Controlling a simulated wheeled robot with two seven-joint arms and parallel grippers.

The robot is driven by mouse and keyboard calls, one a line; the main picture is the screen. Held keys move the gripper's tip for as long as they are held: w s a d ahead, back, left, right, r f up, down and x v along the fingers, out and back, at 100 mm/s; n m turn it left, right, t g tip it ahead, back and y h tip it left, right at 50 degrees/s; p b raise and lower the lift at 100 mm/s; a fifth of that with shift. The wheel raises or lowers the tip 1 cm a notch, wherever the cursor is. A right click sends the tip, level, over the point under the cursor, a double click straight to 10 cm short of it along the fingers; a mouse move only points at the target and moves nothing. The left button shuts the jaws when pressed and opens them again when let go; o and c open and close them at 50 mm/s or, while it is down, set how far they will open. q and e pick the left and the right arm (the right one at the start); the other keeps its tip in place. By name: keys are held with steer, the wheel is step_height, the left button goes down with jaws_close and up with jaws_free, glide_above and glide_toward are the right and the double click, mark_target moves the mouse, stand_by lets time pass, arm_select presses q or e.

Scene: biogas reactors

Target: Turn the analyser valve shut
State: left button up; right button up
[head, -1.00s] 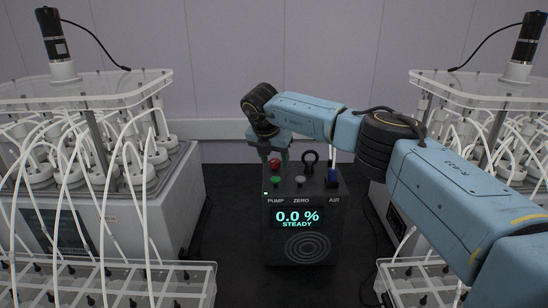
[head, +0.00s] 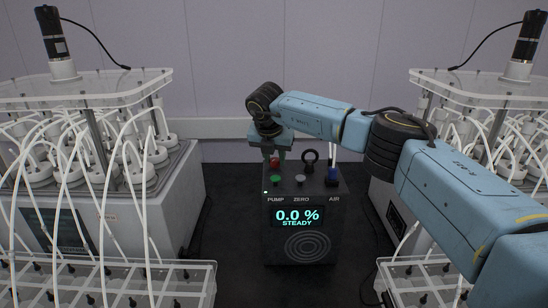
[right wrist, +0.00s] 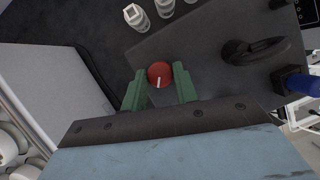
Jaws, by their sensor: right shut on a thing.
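The analyser (head: 275,245) is a black box in the middle of the head view, its screen reading 0.0 % STEADY. Its red round valve knob (head: 274,162) is on the top, at the back left, partly hidden by my fingers. In the right wrist view the red knob (right wrist: 160,72) carries a white mark pointing towards the gripper body. My right gripper (head: 276,153) reaches down from above, with its green fingers (right wrist: 160,86) on either side of the knob, shut on it. My left gripper is not in view.
Behind the AIR label are a black ring handle (head: 310,160) and a blue fitting (head: 332,177) with a white tube. Green and grey buttons are in front of the knob. Reactor units with white tubes (head: 140,215) stand left and right. Dark bench (head: 225,230) is clear beside the analyser.

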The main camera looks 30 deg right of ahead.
steer(key=n+t+y, duration=0.1)
steer(key=n, duration=0.2)
steer(key=shift+s+d+n, duration=0.1)
steer(key=shift+n, duration=0.2)
steer(key=n+y, duration=0.1)
steer(key=n, duration=0.2)
steer(key=shift+d+n, duration=0.15)
steer(key=shift+n, duration=0.15)
steer(key=n+y, duration=0.1)
steer(key=n, duration=0.1)
steer(key=n+y+p, duration=0.1)
steer(key=n, duration=0.1)
steer(key=shift+d+r+n+t, duration=0.1)
steer(key=shift+r+n+t, duration=0.05)
steer(key=shift+n+t, duration=0.15)
steer(key=shift+d+n+y+p, duration=0.15)
steer(key=shift+n+y+p, duration=0.65)
steer(key=shift+n, duration=1.3)
steer(key=shift+g, duration=0.4)
steer(key=o, duration=1)
steer(key=b+v, duration=0.1)
steer(key=v, duration=1.2)
steer(key=shift+d, duration=0.2)
